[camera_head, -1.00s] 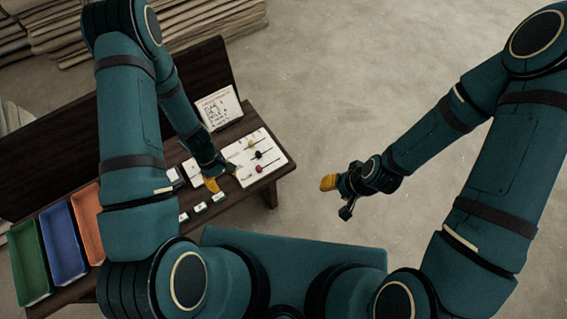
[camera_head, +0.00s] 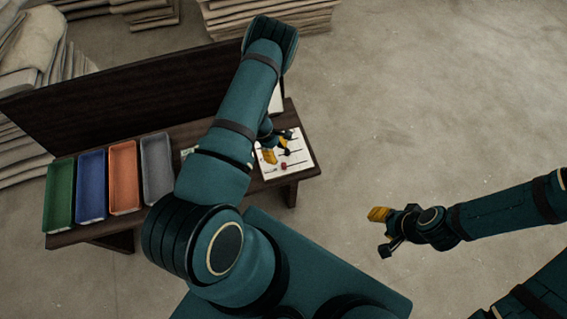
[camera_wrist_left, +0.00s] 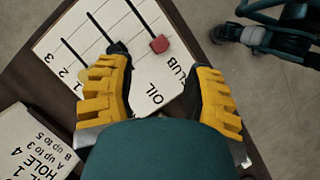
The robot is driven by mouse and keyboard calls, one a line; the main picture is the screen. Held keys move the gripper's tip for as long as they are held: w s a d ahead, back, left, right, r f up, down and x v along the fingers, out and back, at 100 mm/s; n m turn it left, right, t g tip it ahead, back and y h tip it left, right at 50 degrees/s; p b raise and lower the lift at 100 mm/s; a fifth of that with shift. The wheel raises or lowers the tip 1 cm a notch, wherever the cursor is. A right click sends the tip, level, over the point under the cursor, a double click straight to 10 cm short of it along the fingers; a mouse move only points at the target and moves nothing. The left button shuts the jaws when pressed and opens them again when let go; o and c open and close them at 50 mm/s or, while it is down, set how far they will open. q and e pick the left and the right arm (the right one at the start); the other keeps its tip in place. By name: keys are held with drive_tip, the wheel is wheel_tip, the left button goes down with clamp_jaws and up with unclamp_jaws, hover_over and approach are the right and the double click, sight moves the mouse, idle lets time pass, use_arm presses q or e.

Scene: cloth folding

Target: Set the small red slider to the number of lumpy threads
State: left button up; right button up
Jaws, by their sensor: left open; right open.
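A white slider board (camera_head: 304,163) lies at the right end of the dark bench. The small red slider (camera_head: 283,166) sits on its track; in the left wrist view it is a red block (camera_wrist_left: 159,44) near the track's lower end. A black slider (camera_wrist_left: 116,47) is on the middle track, partly by a finger. My left gripper (camera_head: 267,153) is open over the board, and in the left wrist view its yellow fingers (camera_wrist_left: 160,88) are apart with nothing between them but board. My right gripper (camera_head: 379,215) is open and empty over the floor. I cannot make out any threads.
Green (camera_head: 58,195), blue (camera_head: 91,185), orange (camera_head: 123,177) and grey (camera_head: 156,168) trays stand along the bench's left. A printed card (camera_wrist_left: 32,140) lies beside the board. A dark back panel (camera_head: 120,90) rises behind. Floor to the right is clear.

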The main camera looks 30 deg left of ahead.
sight(284, 164)
use_arm(q)
drive_tip(key=b+x, duration=0.1)
drive_tip(key=x, duration=0.5)
drive_tip(key=shift+d+f, duration=0.15)
drive_tip(key=shift+f, duration=0.15)
clamp_jaws()
